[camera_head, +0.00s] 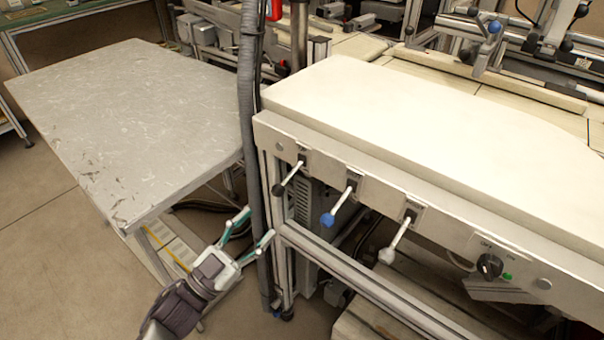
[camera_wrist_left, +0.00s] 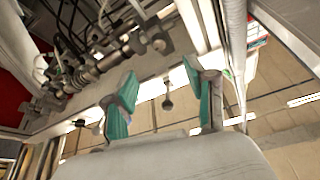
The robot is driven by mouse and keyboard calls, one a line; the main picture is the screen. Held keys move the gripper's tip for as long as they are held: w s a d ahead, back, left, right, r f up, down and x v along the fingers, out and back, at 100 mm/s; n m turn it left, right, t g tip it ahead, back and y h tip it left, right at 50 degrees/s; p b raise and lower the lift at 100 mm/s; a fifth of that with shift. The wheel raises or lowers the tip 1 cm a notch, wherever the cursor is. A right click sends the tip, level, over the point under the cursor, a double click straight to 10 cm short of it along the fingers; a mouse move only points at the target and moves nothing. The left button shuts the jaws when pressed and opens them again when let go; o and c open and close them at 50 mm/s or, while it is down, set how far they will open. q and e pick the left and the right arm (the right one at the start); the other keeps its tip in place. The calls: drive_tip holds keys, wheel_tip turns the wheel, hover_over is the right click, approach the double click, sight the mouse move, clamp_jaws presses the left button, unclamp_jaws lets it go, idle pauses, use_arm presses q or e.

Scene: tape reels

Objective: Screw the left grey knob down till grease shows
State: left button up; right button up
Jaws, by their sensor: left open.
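Three levers stick out from the front of a white bench: one ends in a dark grey knob (camera_head: 279,190) on the left, one in a blue knob (camera_head: 327,219), one in a pale grey knob (camera_head: 386,255). I cannot tell for sure which the task names; the dark one is leftmost. No grease is visible. My left gripper (camera_head: 254,227) is open and empty, below and left of the dark knob, beside a grey hose. In the left wrist view, a dark round knob on a rod (camera_wrist_left: 167,104) shows beyond and between the teal fingers. My right gripper is not in view.
A vertical grey hose (camera_head: 250,120) and the bench's metal frame (camera_head: 360,275) stand close to my left gripper. A scuffed grey table (camera_head: 120,120) is at the left. A black rotary switch (camera_head: 489,266) is farther right on the bench front. Open floor lies below the table.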

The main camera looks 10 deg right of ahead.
use_arm(q)
drive_tip(key=x, duration=1.3)
drive_tip(key=shift+d+r, duration=0.3)
drive_tip(key=shift+d, duration=0.1)
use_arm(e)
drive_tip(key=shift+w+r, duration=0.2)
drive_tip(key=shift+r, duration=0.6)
use_arm(q)
clamp_jaws()
drive_tip(key=shift+m+h, duration=0.3)
drive_tip(key=shift+g, duration=0.3)
drive_tip(key=shift+w+a+r+m+g+p, duration=0.1)
drive_tip(key=shift+m+g+p, duration=0.75)
drive_tip(key=shift+m, duration=1.45)
drive_tip(key=shift+a+m+g+p, duration=0.1)
drive_tip(key=shift+m+g+p, duration=0.25)
drive_tip(key=shift+m+g, duration=1.45)
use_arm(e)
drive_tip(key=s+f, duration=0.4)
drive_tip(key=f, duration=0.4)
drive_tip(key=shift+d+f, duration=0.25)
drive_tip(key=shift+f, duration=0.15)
